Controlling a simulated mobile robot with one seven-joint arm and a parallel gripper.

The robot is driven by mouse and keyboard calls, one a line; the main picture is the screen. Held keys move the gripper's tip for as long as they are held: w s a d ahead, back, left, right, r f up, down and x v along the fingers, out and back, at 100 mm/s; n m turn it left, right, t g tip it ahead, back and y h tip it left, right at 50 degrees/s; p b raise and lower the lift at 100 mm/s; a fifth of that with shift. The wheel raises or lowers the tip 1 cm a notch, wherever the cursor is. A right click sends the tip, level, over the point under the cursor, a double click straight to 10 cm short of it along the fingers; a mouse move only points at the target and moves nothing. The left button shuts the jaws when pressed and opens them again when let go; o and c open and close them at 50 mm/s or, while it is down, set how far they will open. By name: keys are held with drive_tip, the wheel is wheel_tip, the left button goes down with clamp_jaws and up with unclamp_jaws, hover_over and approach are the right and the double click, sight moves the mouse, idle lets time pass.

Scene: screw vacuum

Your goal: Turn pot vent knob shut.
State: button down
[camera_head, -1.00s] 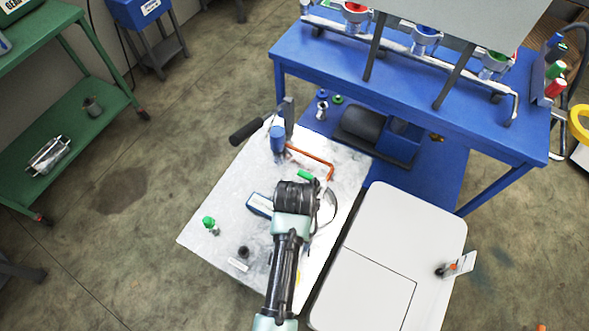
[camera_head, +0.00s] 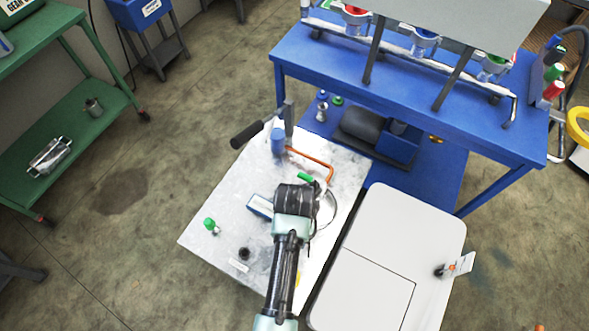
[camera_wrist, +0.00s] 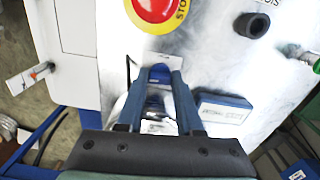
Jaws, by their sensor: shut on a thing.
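My gripper (camera_wrist: 160,76) points down over the pale steel worktop (camera_head: 215,250). In the wrist view its two blue fingers close on a small dark blue piece, taken to be the pot vent knob (camera_wrist: 157,99). The fingers cover much of the knob, so its turn angle cannot be read. Shiny curved metal, likely the pot (camera_wrist: 118,106), shows beside and below the fingers. In the head view my wrist hides the knob and most of the pot; a rounded edge of it shows on the right (camera_head: 327,207).
A red stop button (camera_wrist: 153,8), a black knob (camera_wrist: 252,25) and a blue-edged box (camera_wrist: 222,108) are close by. An orange pipe (camera_head: 315,160) and green handle (camera_head: 306,177) lie behind my wrist. A white cabinet (camera_head: 400,235) stands at right.

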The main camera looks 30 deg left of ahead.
drive_tip(key=n+p, duration=0.2)
drive_tip(key=n, duration=0.1)
drive_tip(key=shift+r, duration=0.2)
drive_tip(key=shift+w+f+n+p, duration=0.1)
drive_tip(key=shift+n+p, duration=0.6)
drive_tip(key=shift+n, duration=0.8)
drive_tip(key=c, duration=0.6)
unclamp_jaws()
drive_tip(key=shift+o, duration=0.2)
